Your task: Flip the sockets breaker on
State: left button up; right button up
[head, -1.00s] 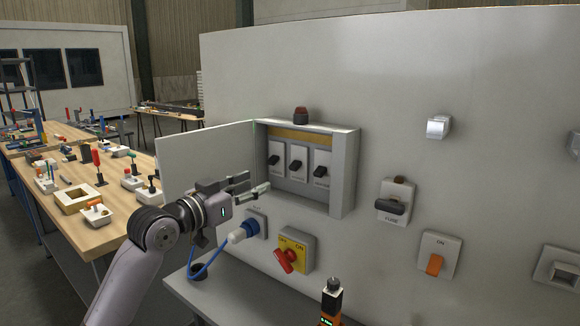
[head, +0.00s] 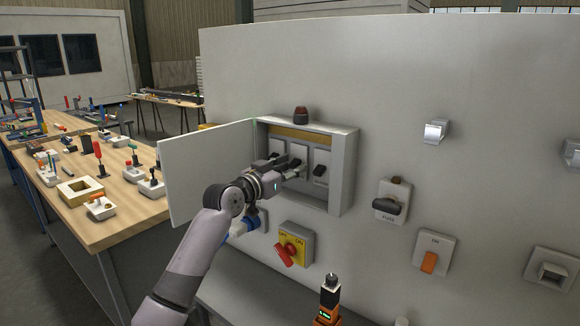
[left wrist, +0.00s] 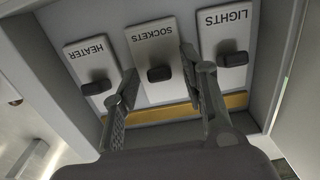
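The breaker box (head: 345,180) is open on the upright panel and holds three breakers. The left wrist view shows them upside down: HEATER (left wrist: 88,56), SOCKETS (left wrist: 150,42) in the middle and LIGHTS (left wrist: 228,30). Each has a dark lever; the sockets lever (left wrist: 160,74) sits like its neighbours. My left gripper (head: 296,167) reaches into the box. In the left wrist view its fingers (left wrist: 160,65) are open, one on each side of the sockets lever, with no clear contact. In the head view the gripper partly hides the left and middle breakers. My right gripper is not in view.
The box door (head: 205,170) stands open to the left, near my left arm. Below are a blue plug (head: 240,228) and a red rotary switch (head: 290,250). A fuse holder (head: 391,203) and orange switch (head: 429,261) are to the right. A cluttered workbench (head: 125,212) is at left.

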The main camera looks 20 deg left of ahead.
pick_arm(q)
jog(key=shift+c, duration=0.2)
jog(key=shift+c, duration=1.4)
grip_shut()
